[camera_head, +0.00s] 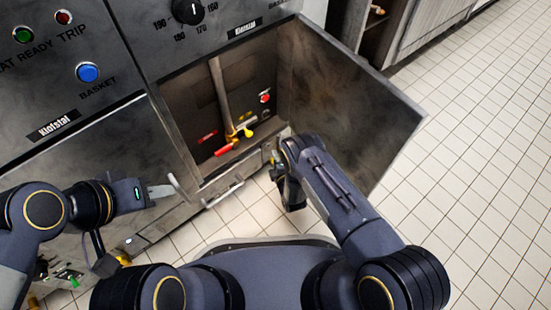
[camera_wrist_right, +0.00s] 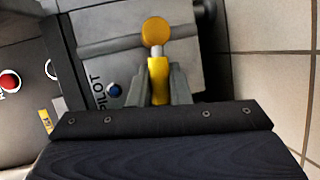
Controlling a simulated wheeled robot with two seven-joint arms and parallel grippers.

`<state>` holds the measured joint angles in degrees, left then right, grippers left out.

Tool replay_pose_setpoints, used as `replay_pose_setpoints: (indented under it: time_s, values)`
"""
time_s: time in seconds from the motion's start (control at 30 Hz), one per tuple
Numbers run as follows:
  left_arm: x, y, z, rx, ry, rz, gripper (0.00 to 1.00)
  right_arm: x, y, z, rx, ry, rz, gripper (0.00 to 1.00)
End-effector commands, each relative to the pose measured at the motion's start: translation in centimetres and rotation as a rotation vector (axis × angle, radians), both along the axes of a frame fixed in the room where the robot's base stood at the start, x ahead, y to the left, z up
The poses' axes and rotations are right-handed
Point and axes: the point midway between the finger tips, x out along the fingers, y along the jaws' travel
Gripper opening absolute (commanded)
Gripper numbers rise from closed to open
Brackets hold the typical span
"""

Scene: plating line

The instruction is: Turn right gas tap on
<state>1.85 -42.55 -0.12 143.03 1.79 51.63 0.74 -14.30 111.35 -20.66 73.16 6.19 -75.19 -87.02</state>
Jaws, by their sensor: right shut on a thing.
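The compartment (camera_head: 185,98) stands open, with a vertical pipe (camera_head: 218,85) and yellow fittings (camera_head: 240,132) inside. My right gripper (camera_head: 273,156) is at the compartment's lower right corner. In the right wrist view my right gripper (camera_wrist_right: 158,78) is shut on a yellow tap handle (camera_wrist_right: 158,82) with a round yellow end. In the head view my arm largely hides this handle. My left gripper (camera_head: 162,191) is empty in front of the left panel; its finger gap is unclear.
A red button (camera_head: 265,97) is inside the compartment. A blue button (camera_wrist_right: 114,90) beside lettering shows in the wrist view. A control panel with a dial (camera_head: 188,10) is above. Tiled floor (camera_head: 480,150) is clear at right.

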Motion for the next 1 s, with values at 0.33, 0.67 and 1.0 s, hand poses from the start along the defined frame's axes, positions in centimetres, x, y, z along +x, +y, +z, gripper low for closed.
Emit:
replay_pose_setpoints:
  time_s: [0.33,0.67,1.0]
  values:
    - [0.0,0.0,1.0,0.0,0.0,0.0,0.36,0.3,-0.4,1.4,0.209,0.151,-0.004,0.0]
    - [0.0,0.0,1.2,0.0,0.0,0.0,0.36,0.5,-0.7,2.0,0.353,0.256,-0.003,0.0]
    - [0.0,0.0,1.2,0.0,0.0,0.0,0.36,0.5,-0.8,2.1,0.398,0.29,-0.002,0.0]
